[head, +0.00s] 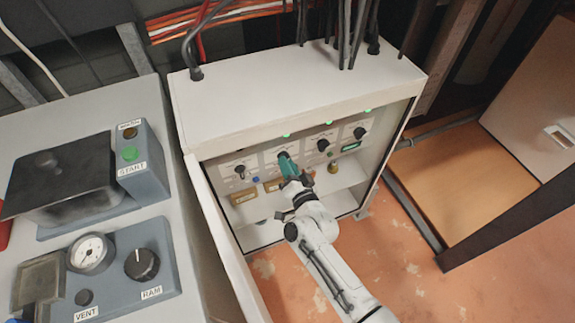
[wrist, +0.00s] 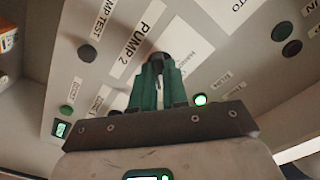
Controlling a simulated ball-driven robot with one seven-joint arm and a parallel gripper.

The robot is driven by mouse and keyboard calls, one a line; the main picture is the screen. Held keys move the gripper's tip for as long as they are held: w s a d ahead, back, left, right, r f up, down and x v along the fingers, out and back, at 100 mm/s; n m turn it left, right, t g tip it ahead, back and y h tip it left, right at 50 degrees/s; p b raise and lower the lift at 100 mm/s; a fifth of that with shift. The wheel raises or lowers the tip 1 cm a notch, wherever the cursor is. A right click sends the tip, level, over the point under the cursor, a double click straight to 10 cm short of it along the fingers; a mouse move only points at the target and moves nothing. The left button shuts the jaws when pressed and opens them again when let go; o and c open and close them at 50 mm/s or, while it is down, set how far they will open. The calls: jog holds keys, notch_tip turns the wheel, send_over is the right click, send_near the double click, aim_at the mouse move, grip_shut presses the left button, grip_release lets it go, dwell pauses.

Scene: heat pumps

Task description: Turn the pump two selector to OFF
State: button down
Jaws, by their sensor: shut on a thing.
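The pump two selector (wrist: 157,60) is a small dark knob on a white plate beside the label "PUMP 2" (wrist: 138,40) in the wrist view. My gripper (wrist: 158,75) has green fingers, shut on this selector. In the head view, my gripper (head: 286,163) reaches into the open control cabinet (head: 300,85) at the second knob from the left and hides most of it. The selector's pointer and the position it is set to cannot be made out. Part of its plate is covered by the fingers.
Other dark knobs sit on the same panel: one to the left (head: 240,170) and two to the right (head: 323,145). A green lamp (wrist: 200,99) glows near my fingers. The open cabinet door (head: 215,225) stands at the left. A console (head: 90,180) stands further left.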

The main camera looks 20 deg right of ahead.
jog(key=shift+n, duration=0.3)
jog(key=shift+n+p, duration=1.4)
jog(key=shift+n, duration=2.5)
jog(key=c, duration=1.1)
grip_release()
jog(key=shift+c, duration=0.2)
jog(key=s+p, duration=0.2)
jog(key=s, duration=0.9)
